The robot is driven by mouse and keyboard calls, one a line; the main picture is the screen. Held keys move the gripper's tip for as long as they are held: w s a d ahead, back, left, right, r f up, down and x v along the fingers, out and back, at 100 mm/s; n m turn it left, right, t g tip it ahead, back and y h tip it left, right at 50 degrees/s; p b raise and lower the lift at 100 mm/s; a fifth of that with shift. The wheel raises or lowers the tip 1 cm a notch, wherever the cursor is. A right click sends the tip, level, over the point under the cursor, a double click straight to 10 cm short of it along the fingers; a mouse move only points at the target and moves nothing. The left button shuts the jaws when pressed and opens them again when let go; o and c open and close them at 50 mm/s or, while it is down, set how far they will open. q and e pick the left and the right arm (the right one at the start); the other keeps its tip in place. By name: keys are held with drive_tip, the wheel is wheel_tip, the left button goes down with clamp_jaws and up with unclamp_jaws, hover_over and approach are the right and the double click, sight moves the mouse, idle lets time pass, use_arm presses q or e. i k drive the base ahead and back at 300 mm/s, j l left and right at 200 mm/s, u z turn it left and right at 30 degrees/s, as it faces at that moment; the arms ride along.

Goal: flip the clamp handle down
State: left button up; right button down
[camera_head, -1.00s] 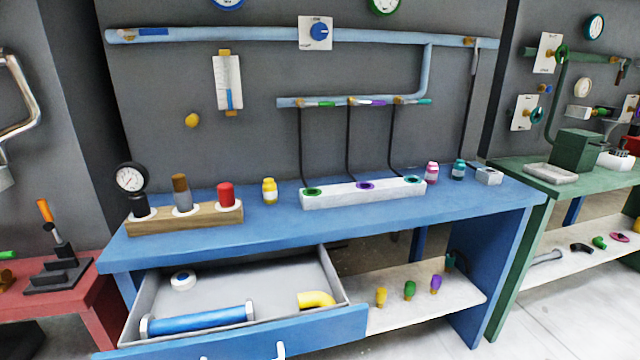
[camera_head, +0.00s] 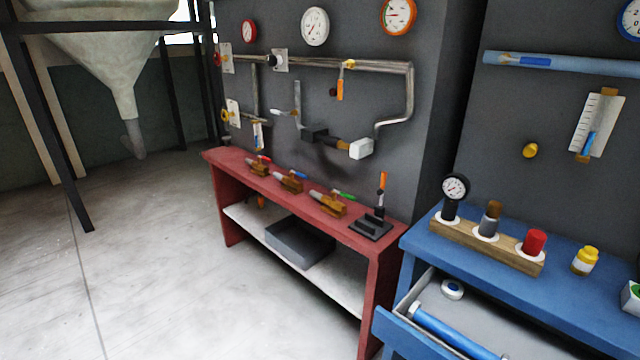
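A clamp with an upright orange handle (camera_head: 382,181) stands on the right end of the red bench (camera_head: 290,203). Its dark stepped base (camera_head: 371,227) rests on the bench top and its handle points up. Neither of my grippers shows in the head view, so I cannot see whether they are open or shut.
Several valves with coloured handles (camera_head: 328,203) line the red bench. A grey bin (camera_head: 300,246) sits on its lower shelf (camera_head: 343,283). The blue bench (camera_head: 560,290) stands close on the right, its drawer (camera_head: 403,310) pulled out. Open floor (camera_head: 150,270) lies to the left.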

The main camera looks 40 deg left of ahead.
sight(381, 191)
drive_tip(key=u, duration=0.75)
drive_tip(key=i+j, duration=0.45)
drive_tip(key=i+j+u, duration=0.15)
drive_tip(key=i+j, duration=0.3)
drive_tip(key=i, duration=0.2)
